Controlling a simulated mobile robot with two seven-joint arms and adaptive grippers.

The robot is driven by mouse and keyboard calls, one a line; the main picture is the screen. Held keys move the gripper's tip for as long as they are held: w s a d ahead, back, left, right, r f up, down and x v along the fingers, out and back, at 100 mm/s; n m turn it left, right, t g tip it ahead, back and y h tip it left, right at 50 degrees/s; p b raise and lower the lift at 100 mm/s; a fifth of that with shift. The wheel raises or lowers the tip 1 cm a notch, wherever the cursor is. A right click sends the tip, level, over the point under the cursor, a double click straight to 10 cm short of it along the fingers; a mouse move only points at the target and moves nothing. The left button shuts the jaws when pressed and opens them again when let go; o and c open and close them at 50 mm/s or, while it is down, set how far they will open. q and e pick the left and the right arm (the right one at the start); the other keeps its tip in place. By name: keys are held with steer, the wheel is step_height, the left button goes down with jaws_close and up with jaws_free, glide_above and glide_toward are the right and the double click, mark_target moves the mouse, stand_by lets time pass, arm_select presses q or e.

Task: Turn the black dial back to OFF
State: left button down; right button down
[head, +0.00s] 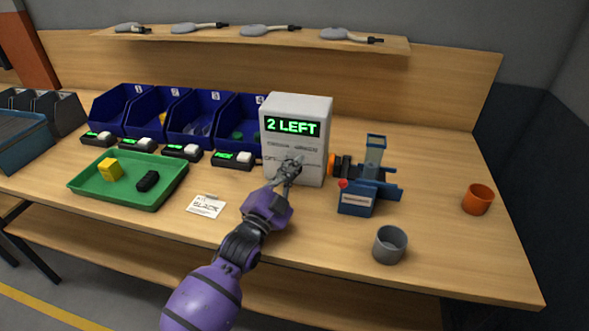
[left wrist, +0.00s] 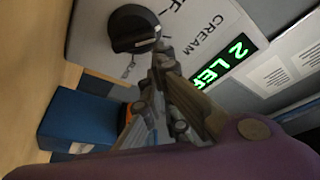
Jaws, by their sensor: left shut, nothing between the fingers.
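A white control box (head: 297,105) stands on the bench with a green "2 LEFT" display (head: 292,126), which also shows in the left wrist view (left wrist: 224,64). The black dial (left wrist: 135,28) is on the box's front face, with a pale mark near its edge. Lettering including "CREAM" is beside it; I cannot tell which label the mark points at. In the head view my gripper hides the dial. My left gripper (head: 292,164) is shut and empty, its fingertips (left wrist: 160,52) close beside the dial; I cannot tell whether they touch it. My right gripper is out of view.
A blue machine (head: 357,198) with an orange part stands right of the box. A grey cup (head: 390,245) and an orange cup (head: 478,199) are farther right. A green tray (head: 83,187) with two blocks, a card (head: 206,206) and blue bins (head: 165,110) are left.

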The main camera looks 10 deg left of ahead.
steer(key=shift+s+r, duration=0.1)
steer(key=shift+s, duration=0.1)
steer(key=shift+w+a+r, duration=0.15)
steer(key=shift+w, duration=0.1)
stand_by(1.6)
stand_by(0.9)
